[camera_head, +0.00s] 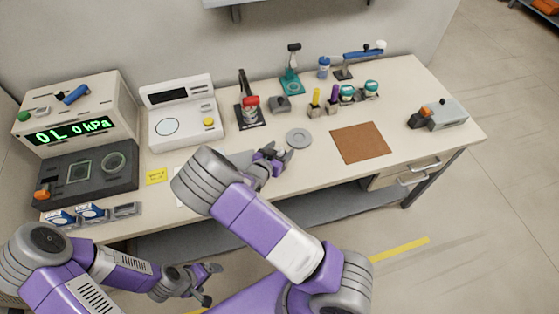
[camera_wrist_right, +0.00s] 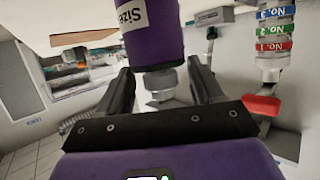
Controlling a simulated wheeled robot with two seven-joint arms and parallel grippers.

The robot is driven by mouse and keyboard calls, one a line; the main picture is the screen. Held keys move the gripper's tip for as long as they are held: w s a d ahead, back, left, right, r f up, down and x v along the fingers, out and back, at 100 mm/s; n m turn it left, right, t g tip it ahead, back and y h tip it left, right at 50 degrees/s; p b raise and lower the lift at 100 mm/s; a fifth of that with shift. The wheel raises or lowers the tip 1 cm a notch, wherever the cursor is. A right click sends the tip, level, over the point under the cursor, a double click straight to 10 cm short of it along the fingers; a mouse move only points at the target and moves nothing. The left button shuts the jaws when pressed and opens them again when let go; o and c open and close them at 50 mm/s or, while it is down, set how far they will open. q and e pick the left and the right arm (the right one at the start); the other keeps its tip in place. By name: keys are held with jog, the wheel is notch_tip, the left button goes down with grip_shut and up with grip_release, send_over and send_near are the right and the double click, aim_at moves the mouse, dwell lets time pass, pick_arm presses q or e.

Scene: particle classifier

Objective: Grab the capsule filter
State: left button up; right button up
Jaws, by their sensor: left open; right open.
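In the right wrist view a purple cylinder (camera_wrist_right: 147,32) with a white label reading "Size" and a stepped grey fitting (camera_wrist_right: 160,82) shows beyond and between my fingers. It may be the capsule filter, but I cannot be sure. I cannot pick it out in the head view, where my right arm hides part of the table. My right gripper (camera_head: 281,152) is open over the middle of the table, near a grey disc (camera_head: 298,138); its black fingers (camera_wrist_right: 160,75) are spread with nothing visibly clamped. My left gripper (camera_head: 211,284) is open and empty in front of the table.
A red-topped device (camera_head: 250,103) stands behind my right gripper. Several small stands and a blue bottle (camera_head: 323,67) stand at the back. A pressure readout box (camera_head: 95,105) and a white instrument (camera_head: 182,112) are at left. A brown mat (camera_head: 361,143) lies bare at right.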

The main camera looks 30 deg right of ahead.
jog(key=shift+c, duration=0.5)
grip_shut()
jog(key=shift+a, duration=0.1)
